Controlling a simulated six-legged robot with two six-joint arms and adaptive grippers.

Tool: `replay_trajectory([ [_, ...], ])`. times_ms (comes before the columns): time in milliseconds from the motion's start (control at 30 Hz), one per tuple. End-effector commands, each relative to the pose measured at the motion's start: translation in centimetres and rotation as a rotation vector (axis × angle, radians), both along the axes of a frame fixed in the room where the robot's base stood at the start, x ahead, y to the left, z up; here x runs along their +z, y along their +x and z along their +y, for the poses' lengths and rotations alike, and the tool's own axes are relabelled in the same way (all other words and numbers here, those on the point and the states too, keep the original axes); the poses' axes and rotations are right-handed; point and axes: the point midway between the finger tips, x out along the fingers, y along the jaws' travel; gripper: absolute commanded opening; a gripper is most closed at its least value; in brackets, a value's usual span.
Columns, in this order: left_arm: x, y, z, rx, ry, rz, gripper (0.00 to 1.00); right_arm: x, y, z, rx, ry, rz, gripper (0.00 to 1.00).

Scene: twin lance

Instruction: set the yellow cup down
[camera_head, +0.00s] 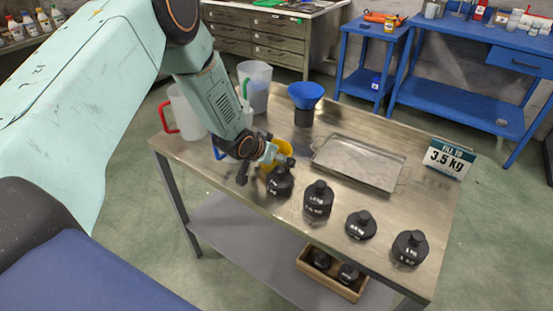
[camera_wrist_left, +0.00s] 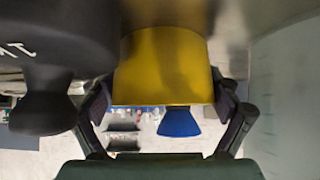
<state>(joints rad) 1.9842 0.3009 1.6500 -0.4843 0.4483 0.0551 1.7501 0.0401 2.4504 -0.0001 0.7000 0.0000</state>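The yellow cup (camera_head: 284,147) is at the left front part of the metal table, partly hidden behind my left gripper (camera_head: 268,155). In the left wrist view the yellow cup (camera_wrist_left: 163,65) fills the middle, between the two fingers of my left gripper (camera_wrist_left: 165,105). Both finger pads lie against its sides, so the gripper looks shut on it. I cannot tell whether its base touches the table. My right gripper is in neither view.
A black weight (camera_head: 280,182) stands close in front of the cup, with several more to the right. A metal tray (camera_head: 358,162), blue funnel (camera_head: 305,92), clear jugs (camera_head: 186,112) and a "3.5 kg" sign (camera_head: 449,158) share the table (camera_head: 290,212).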

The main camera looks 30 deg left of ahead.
Motion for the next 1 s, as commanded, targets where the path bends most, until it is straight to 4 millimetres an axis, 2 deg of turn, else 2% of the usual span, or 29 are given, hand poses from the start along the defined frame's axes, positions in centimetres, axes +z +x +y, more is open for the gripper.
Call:
replay_trajectory([
  [33, 0.0, 0.0, 0.0, 0.001, 0.0, 0.0, 0.8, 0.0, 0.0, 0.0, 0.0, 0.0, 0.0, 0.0],
  [400, -0.1, 0.0, -0.1, 0.003, 0.0, 0.002, 0.5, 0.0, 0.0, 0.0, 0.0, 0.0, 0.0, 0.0],
  [433, -0.1, 0.0, -0.2, 0.003, 0.0, 0.002, 0.5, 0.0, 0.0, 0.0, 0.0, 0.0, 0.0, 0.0],
  [467, -0.1, 0.0, -0.2, 0.002, 0.0, 0.002, 0.45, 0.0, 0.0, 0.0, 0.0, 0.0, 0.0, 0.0],
  [767, 0.6, 0.0, -0.1, 0.004, -0.001, 0.001, 0.45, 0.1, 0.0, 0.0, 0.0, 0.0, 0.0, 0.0],
  [867, 1.6, 0.1, -0.1, 0.004, -0.001, -0.001, 0.45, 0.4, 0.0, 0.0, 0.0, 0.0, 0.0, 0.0],
  [1000, 4.1, 0.1, -0.1, 0.004, -0.001, -0.003, 0.44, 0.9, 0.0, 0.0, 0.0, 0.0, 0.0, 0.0],
])
